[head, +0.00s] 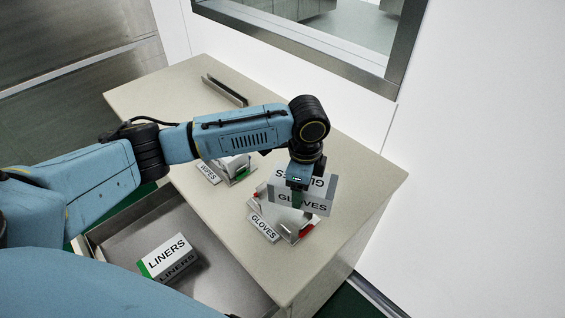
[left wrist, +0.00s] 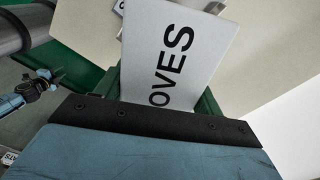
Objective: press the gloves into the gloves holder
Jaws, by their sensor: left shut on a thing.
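The gloves box (head: 318,203) is white with black GLOVES lettering. My left gripper (head: 297,196) is shut on it from above, and its green fingers flank the box in the left wrist view (left wrist: 160,95). The gloves holder (head: 263,228), with a GLOVES label and red parts, stands on the table below and just left of the box. The box overlaps the holder in the head view and hides part of it. I cannot tell whether they touch. What looks like my right gripper (left wrist: 42,84) is small at the left of the wrist view, its jaw state unclear.
A WIPES holder (head: 208,174) with a pack in it stands to the left, partly behind my left arm. A dark narrow rack (head: 226,91) is at the back of the beige table (head: 350,175). An open drawer (head: 215,285) in front holds a LINERS box (head: 165,252).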

